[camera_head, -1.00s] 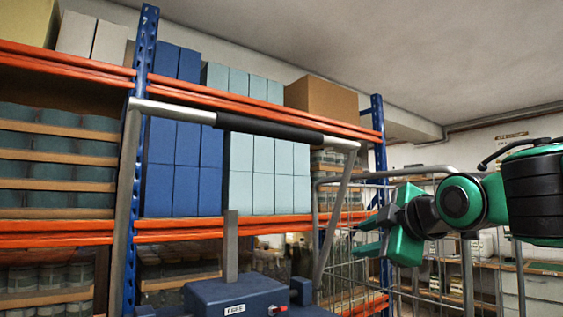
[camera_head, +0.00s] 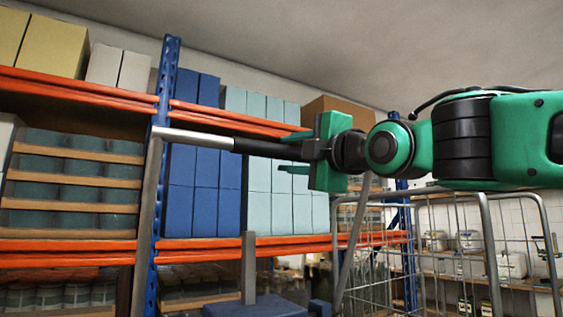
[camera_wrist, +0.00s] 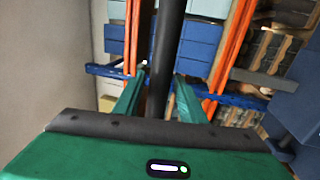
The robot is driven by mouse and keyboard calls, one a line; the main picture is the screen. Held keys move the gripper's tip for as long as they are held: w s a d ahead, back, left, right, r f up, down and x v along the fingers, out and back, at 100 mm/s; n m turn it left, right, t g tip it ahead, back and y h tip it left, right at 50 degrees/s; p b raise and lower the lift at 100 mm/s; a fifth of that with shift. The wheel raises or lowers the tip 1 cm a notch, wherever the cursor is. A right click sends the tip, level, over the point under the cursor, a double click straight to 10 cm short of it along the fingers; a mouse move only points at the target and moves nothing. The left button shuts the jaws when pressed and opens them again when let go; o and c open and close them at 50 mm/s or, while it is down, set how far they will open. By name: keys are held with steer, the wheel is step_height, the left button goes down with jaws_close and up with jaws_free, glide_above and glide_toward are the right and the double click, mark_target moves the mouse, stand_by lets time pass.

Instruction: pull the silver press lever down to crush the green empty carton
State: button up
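The press lever is a silver bar (camera_head: 195,137) with a black grip (camera_head: 268,149), held high on two grey side arms above the blue press (camera_head: 257,306). My gripper (camera_head: 295,152) is at the right part of the black grip, with one green finger above it and one below. In the wrist view the black grip (camera_wrist: 165,60) runs between my two fingers (camera_wrist: 158,98), with gaps showing beside it, so the fingers look open around it. My gripper hides the bar's right end. The green carton is not in view.
Behind the lever stands a rack with orange beams (camera_head: 80,92) and blue posts (camera_head: 161,120), holding blue boxes (camera_head: 202,185), pale boxes (camera_head: 275,200) and jars. A wire cage trolley (camera_head: 450,225) stands at the right, below my arm.

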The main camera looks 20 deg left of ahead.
steer(key=shift+x, duration=2)
jaws_close()
steer(key=shift+f, duration=0.15)
